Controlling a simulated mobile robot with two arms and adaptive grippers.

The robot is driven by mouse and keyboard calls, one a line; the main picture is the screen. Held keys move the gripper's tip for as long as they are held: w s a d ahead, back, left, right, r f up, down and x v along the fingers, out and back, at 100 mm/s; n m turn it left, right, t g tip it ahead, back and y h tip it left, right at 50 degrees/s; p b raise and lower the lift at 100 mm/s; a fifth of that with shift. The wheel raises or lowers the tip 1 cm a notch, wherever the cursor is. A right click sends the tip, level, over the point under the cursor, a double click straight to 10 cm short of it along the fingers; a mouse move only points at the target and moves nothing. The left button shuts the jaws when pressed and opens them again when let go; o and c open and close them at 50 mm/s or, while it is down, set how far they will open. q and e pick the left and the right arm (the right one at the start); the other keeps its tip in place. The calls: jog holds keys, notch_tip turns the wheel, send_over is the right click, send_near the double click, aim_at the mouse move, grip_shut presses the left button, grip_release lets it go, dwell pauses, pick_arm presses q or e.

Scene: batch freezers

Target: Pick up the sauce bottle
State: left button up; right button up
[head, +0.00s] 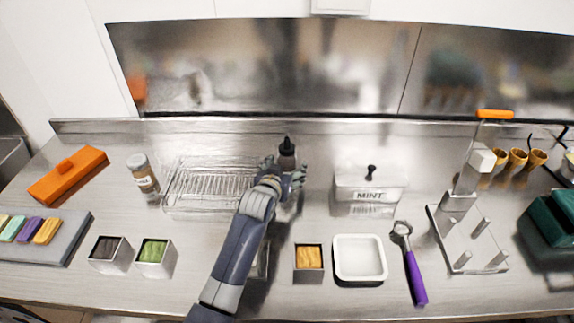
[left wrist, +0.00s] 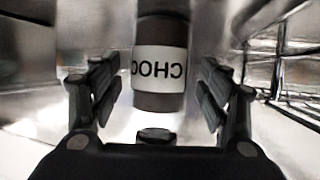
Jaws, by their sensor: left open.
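The sauce bottle (head: 287,155) is dark brown with a black tip and stands upright on the steel counter, towards the back. In the left wrist view the bottle (left wrist: 160,95) shows a white label reading "CHOC", seen upside down. My left gripper (head: 283,178) is at the bottle, and its arm hides the bottle's lower part in the head view. In the left wrist view the left gripper (left wrist: 160,100) is open, with one finger on each side of the bottle and visible gaps between. My right gripper is not in view.
A wire rack tray (head: 205,187) lies just left of the bottle. A seasoning jar (head: 142,175), a white dish (head: 360,258) and a purple-handled scoop (head: 413,275) are farther off. Counter between bottle and MINT box is clear.

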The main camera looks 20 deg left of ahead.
pick_arm(q)
jog(key=shift+w+f, duration=0.1)
jog(key=shift+w, duration=0.2)
jog(key=shift+c, duration=0.6)
jog(key=c, duration=1)
jog(key=shift+c, duration=0.2)
